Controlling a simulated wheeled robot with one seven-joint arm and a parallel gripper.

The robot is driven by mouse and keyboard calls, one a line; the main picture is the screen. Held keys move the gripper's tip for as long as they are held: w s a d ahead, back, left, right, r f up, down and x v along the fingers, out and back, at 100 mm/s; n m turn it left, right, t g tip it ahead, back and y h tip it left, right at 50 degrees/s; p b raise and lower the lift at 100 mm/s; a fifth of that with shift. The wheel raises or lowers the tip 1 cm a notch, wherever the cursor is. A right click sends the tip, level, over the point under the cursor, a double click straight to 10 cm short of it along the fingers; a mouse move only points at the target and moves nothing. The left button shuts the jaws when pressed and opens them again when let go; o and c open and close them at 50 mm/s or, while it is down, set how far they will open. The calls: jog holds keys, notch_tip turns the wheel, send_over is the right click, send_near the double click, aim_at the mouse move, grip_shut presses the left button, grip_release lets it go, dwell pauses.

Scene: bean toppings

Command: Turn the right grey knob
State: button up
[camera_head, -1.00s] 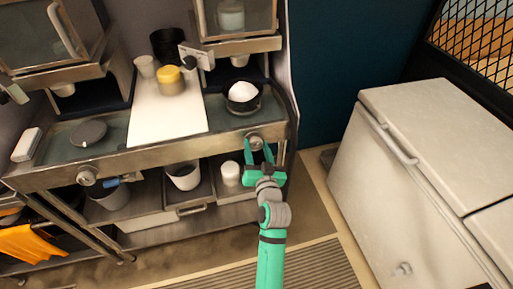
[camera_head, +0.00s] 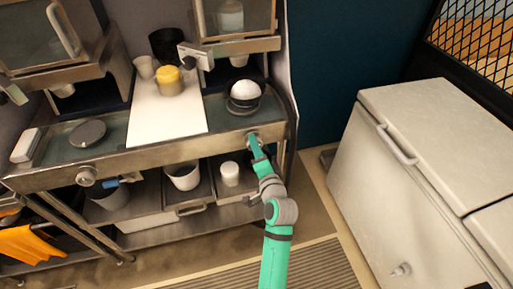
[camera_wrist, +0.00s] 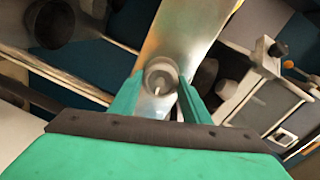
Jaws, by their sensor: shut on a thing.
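The right grey knob (camera_wrist: 161,74) is on the metal front rail of the counter. In the wrist view it is between the two green fingers of my gripper (camera_wrist: 160,86), with a pale mark on its face. My gripper is shut on it. In the head view my gripper (camera_head: 255,143) reaches up to the rail's right end and is seen turned edge-on, covering most of the knob. A left grey knob (camera_head: 86,176) sits at the rail's left end, clear of my arm.
Above the right knob, a dark pot (camera_head: 243,104) with a white rounded thing stands on the counter. A yellow-topped jar (camera_head: 170,81) stands on a white board (camera_head: 151,119). A white chest (camera_head: 421,170) stands to the right. The floor between is clear.

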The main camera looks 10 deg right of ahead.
jog(key=shift+m+y, duration=0.3)
jog(key=shift+m, duration=1.2)
jog(key=o, duration=1)
jog(key=shift+o, duration=0.2)
jog(key=shift+s, duration=0.1)
jog(key=s, duration=1)
jog(key=shift+s+d+r, duration=0.3)
jog(key=shift+d+r, duration=0.1)
jog(key=shift+r, duration=0.05)
